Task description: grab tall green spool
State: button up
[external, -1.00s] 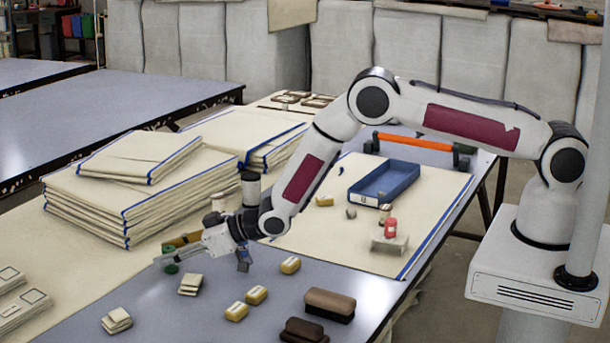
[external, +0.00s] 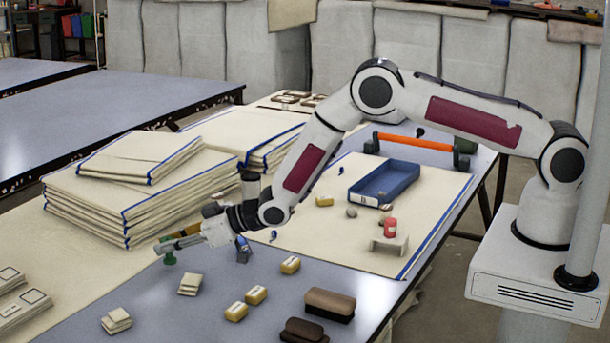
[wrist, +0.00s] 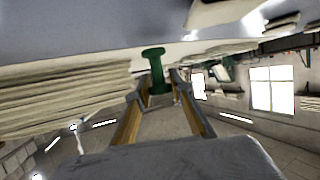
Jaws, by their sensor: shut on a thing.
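The tall green spool (external: 168,252) is at the left end of my gripper in the external view, upright, with its lower flange at or just above the grey table; I cannot tell if it touches. In the wrist view the green spool (wrist: 155,72) stands between my two fingertips, its body narrower than its end flanges. My gripper (external: 170,247) is shut on the spool, reaching in from the right almost level. The wrist view shows both fingers of my gripper (wrist: 158,85) on either side of the spool.
A stack of cream cloths (external: 130,200) stands just behind my gripper. Small cream pads (external: 190,285), yellow blocks (external: 256,295) and brown brushes (external: 330,304) lie in front and to the right. A blue tray (external: 385,183) and a red spool (external: 390,228) are further right.

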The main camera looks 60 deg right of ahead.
aim_at(168, 239)
jog(key=shift+r, duration=3.8)
